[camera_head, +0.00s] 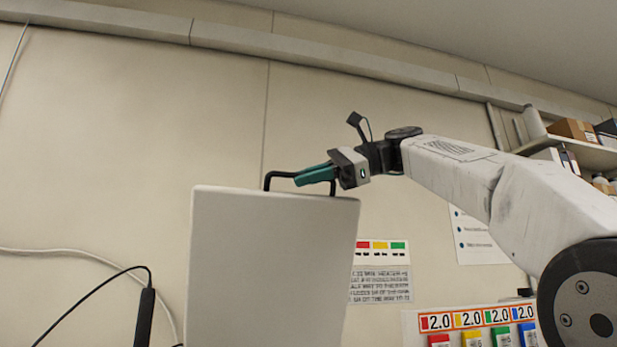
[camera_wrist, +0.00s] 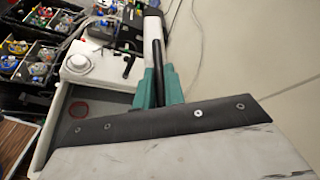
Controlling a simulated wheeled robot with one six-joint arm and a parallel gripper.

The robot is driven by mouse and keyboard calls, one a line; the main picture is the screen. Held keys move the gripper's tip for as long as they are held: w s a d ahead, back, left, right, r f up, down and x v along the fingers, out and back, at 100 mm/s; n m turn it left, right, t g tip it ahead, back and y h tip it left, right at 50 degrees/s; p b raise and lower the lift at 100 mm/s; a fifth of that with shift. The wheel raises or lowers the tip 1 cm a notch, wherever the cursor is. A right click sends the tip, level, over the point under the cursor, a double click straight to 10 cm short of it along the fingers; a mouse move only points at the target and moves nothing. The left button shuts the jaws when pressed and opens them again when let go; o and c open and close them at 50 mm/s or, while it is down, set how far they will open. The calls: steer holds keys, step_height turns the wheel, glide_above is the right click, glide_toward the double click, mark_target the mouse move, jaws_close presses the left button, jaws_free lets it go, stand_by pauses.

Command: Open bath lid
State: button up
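The white bath lid (camera_head: 270,265) stands raised and nearly upright in the head view, with a black handle (camera_head: 282,174) on its top edge. My gripper (camera_head: 315,175) has teal fingers and is at the handle, above the lid's upper right edge. In the wrist view the two teal fingers (camera_wrist: 159,88) lie on either side of the black handle bar (camera_wrist: 158,60) and appear closed on it. The lid (camera_wrist: 152,25) shows there as a narrow white strip. The open grey bath (camera_wrist: 92,110) lies below left, with a red ring (camera_wrist: 79,109) inside.
A white housing (camera_wrist: 95,65) with a round cap adjoins the bath. Black racks of coloured items (camera_wrist: 35,45) stand at the left of the wrist view. A wall (camera_head: 130,120) is behind the lid. Shelves (camera_head: 585,150) and colour-labelled boxes (camera_head: 480,320) are at right.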

steer(key=shift+o, duration=0.7)
steer(key=shift+w+f, duration=0.25)
steer(key=shift+s+r, duration=0.1)
steer(key=shift+d, duration=0.15)
